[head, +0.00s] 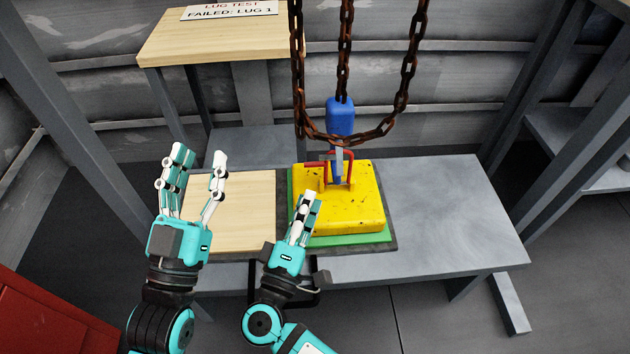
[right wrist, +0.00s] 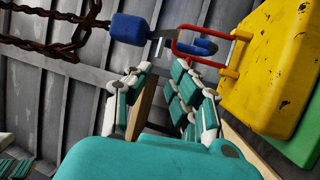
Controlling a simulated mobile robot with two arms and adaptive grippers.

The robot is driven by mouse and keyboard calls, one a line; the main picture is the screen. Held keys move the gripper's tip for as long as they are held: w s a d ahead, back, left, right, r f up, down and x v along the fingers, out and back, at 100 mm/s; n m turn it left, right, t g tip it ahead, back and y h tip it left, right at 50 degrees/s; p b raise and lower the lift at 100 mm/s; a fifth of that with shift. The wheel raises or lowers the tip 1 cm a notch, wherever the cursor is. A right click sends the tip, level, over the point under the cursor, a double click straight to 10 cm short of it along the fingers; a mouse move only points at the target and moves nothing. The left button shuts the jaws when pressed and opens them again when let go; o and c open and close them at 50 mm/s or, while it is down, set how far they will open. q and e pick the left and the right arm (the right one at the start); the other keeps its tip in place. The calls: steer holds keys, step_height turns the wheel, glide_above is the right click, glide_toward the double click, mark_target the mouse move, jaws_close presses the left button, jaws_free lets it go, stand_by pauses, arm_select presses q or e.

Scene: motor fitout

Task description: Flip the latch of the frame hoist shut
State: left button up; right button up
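The blue frame hoist block (head: 340,116) hangs on a rusty chain above the yellow block (head: 366,206). Its hook (head: 337,174) is at the red handle (head: 315,172) on that block. In the right wrist view, the blue hook (right wrist: 200,47) passes through the red handle (right wrist: 182,32). A grey metal piece, seemingly the latch (right wrist: 158,46), shows at the hook's base; I cannot tell its exact position. My right gripper (head: 308,198) is open and empty, over the yellow block's front left corner, below the hook. My left gripper (head: 201,161) is open and empty, further left.
The yellow block lies on a green plate (head: 375,238) on a grey bench (head: 450,200). A bare wooden board (head: 245,200) lies left of it. A wooden shelf with a sign (head: 230,12) reading "LUG TEST FAILED: LUG 1" stands behind. Hanging chains (head: 410,65) loop around the hoist.

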steer(key=shift+s+a+f, duration=0.15)
steer(key=shift+s+a, duration=0.05)
steer(key=shift+s, duration=0.3)
